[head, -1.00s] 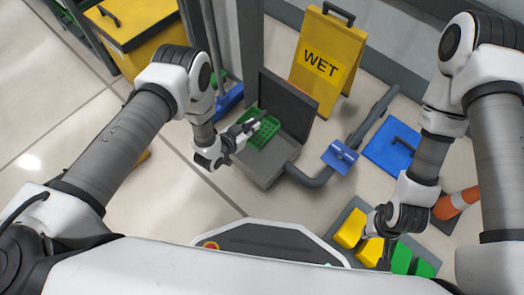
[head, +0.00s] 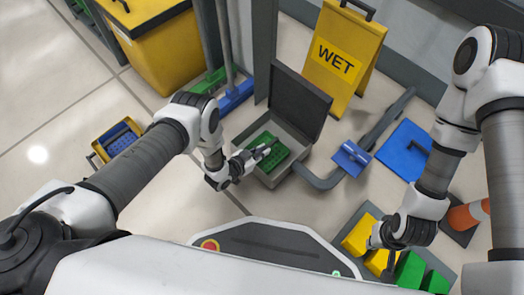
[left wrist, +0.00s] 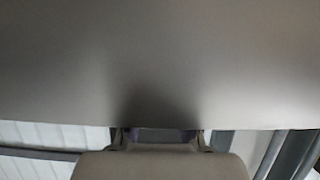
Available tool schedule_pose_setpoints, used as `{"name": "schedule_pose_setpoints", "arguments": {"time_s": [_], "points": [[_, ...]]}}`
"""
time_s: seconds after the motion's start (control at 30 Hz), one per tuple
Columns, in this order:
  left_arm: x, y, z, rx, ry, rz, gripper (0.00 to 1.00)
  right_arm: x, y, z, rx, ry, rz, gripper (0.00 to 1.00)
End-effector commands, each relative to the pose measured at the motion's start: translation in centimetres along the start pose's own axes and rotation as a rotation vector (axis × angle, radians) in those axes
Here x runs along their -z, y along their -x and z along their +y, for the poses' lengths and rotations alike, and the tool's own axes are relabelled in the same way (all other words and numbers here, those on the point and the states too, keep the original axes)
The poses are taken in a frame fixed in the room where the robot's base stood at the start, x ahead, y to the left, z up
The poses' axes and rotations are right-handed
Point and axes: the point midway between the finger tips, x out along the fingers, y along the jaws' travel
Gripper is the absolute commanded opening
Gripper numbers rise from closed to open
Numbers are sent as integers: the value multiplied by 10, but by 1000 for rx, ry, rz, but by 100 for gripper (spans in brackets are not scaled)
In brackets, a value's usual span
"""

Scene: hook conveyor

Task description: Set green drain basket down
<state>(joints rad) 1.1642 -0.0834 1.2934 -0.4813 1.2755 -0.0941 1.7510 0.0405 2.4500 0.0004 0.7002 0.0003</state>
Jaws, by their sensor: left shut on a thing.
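The green drain basket (head: 271,161) is in the head view, within the opening of a grey box (head: 297,147) with a raised dark lid (head: 302,97). The box's rim shows around it; I cannot tell if it touches the bottom. My left gripper (head: 262,153) is shut on the basket, reaching over it from the left. In the left wrist view a close, plain grey surface (left wrist: 160,60) fills most of the picture, and the basket cannot be made out. My right gripper (head: 387,270) is low at the right beside yellow and green blocks; its fingers are too small to read.
A yellow WET sign (head: 345,55) stands behind. A blue panel (head: 404,150) and an orange cone (head: 466,215) are at the right.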

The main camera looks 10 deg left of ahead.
Motion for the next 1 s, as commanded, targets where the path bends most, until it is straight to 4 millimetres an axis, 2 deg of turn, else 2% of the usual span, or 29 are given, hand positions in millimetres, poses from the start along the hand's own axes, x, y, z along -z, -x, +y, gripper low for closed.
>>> {"name": "schedule_pose_setpoints", "arguments": {"time_s": [0.07, 0.1, 0.13, 0.43, 0.53, 0.67, 0.8, 1.0], "points": [[-3, -2, 0, 0, 0, 1, 0, 0, -4, 0, 0, 0, 0, 0], [-2, -1, 0, 0, 0, 0, 28, 0, -2, 0, 0, 0, 0, 0], [-2, -1, 0, 0, 0, 0, 39, 0, -2, 0, 0, 0, 0, 0], [-1, 0, 0, 0, 0, -1, 39, 0, -1, 0, 0, 0, 0, 0], [2, 6, 0, 0, 1, -3, 39, 0, 5, 0, 0, 0, -1, 0], [5, 32, 0, 1, 3, -5, 39, 0, 21, 0, 0, 1, -1, 0], [6, 70, 0, 1, 3, -5, 39, 0, 41, 0, 0, 1, -1, 0], [3, 111, -1, 2, 1, -3, 39, 0, 56, 0, 0, 1, -1, 0]]}}
